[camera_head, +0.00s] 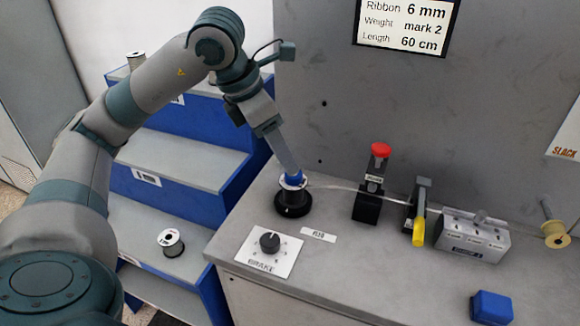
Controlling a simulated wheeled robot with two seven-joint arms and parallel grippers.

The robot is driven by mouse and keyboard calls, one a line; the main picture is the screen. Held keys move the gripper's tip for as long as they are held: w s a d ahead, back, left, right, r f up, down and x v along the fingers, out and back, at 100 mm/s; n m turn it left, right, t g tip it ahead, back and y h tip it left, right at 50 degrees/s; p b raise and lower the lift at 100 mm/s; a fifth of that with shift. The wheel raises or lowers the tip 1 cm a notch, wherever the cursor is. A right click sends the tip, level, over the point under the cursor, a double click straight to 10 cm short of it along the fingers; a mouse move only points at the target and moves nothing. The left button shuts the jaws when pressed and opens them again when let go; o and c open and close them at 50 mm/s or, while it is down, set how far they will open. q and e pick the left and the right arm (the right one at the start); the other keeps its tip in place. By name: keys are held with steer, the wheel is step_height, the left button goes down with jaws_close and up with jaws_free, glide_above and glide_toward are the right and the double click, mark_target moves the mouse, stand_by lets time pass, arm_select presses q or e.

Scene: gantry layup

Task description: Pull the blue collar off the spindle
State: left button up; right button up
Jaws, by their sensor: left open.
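The blue collar (294,179) sits at the top of the spindle, above a white-flanged spool (292,185). The spindle's round black base (293,205) stands on the grey bench near its left end. My left arm comes in from the left, and my left gripper (291,170) points down at the collar. Its fingertips are at or just above the collar; I cannot tell whether they touch it. The gripper is open. The spindle shaft is mostly hidden by the collar, spool and gripper. My right gripper is not in view.
A pale ribbon (345,187) runs right from the spool past a red-topped post (377,168), a yellow-handled lever (419,226) and a grey block (473,236). A brake dial (269,243) lies in front of the spindle. Blue-sided steps (185,162) stand left, with another spool (171,242).

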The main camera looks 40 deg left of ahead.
arm_select(q)
steer(key=shift+x, duration=2.75)
steer(key=shift+c, duration=0.5)
steer(key=shift+r, duration=0.15)
jaws_close()
